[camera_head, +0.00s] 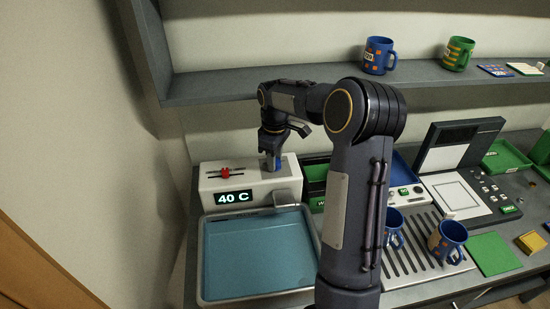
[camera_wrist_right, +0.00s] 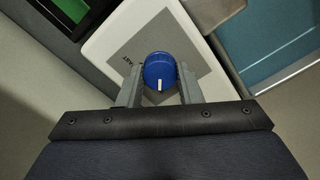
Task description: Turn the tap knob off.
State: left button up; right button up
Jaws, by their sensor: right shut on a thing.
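The tap knob is blue with a white pointer mark. In the right wrist view the knob (camera_wrist_right: 160,68) sits between the two grey fingers, and its pointer faces the bottom of the picture. My right gripper (camera_wrist_right: 160,85) is shut on the knob. In the head view the right gripper (camera_head: 270,160) reaches down onto the top of the white tap unit (camera_head: 215,186), at its right part. The gripper hides most of the knob there. The unit's display (camera_head: 234,197) reads 40 C, and a red slider (camera_head: 225,172) sits on its top. My left gripper is not in view.
A blue basin (camera_head: 260,250) with a pale rim lies in front of the tap unit. A shelf (camera_head: 300,84) with mugs runs above. Two blue mugs (camera_head: 450,240) (camera_head: 393,226) stand on a slatted rack to the right. My right arm crosses the middle.

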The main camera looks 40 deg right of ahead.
dwell(0.4)
jog(key=o, duration=1)
notch_tip(320, 180, up, 8)
jog(key=shift+f+b, duration=0.1)
jog(key=shift+b, duration=0.55)
jog(key=shift+s, duration=0.1)
